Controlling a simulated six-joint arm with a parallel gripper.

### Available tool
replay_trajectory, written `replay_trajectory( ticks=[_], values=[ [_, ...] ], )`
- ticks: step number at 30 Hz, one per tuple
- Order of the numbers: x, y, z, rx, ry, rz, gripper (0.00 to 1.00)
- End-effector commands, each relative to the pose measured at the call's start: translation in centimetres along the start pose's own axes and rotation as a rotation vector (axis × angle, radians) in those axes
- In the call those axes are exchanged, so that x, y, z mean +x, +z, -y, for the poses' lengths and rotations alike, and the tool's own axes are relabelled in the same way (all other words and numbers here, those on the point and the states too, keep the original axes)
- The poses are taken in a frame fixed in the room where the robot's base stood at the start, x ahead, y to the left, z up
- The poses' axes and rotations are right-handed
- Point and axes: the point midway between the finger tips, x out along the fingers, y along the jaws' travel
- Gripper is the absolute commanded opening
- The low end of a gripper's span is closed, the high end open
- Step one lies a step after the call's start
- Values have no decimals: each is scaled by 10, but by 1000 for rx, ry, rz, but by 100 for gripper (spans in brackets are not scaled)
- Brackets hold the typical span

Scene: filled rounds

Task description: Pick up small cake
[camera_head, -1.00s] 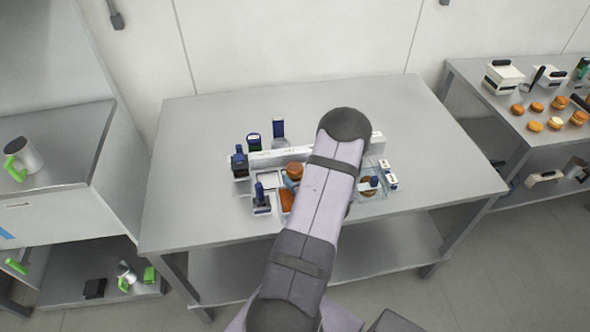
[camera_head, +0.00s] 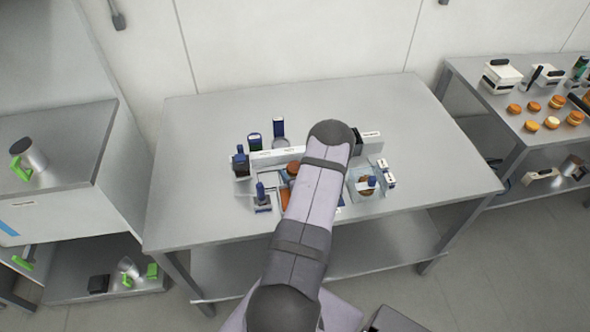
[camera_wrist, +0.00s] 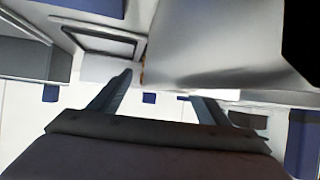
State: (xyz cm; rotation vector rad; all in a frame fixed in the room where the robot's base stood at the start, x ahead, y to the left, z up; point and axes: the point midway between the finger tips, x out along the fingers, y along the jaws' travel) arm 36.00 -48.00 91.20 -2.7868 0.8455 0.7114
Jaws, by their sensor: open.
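A small brown round cake-like item (camera_head: 292,168) sits at the middle of the table setup in the head view, partly covered by my arm. Another brown round item (camera_head: 366,187) lies in a clear tray right of my arm. I cannot tell which is the small cake. My gripper (camera_wrist: 162,88) shows in the wrist view with its two dark fingers apart and nothing visible between them. In the head view my gripper is hidden behind my arm. No cake can be made out in the wrist view.
Blue-topped holders (camera_head: 279,130) and a long white block (camera_head: 276,156) stand close around the items. A blue-handled tool (camera_head: 262,196) stands at the front left. The grey table (camera_head: 195,150) is clear at its left and right sides. More round items lie on the right table (camera_head: 490,108).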

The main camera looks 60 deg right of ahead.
Motion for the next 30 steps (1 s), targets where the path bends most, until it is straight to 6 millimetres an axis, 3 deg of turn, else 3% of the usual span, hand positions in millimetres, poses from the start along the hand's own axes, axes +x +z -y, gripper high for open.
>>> replay_trajectory(
  ticks=[5,9,30],
  values=[
    [0,0,0,0,0,0,70],
    [0,0,0,0,0,0,38],
    [-5,-11,-1,0,2,-2,38]
  ],
)
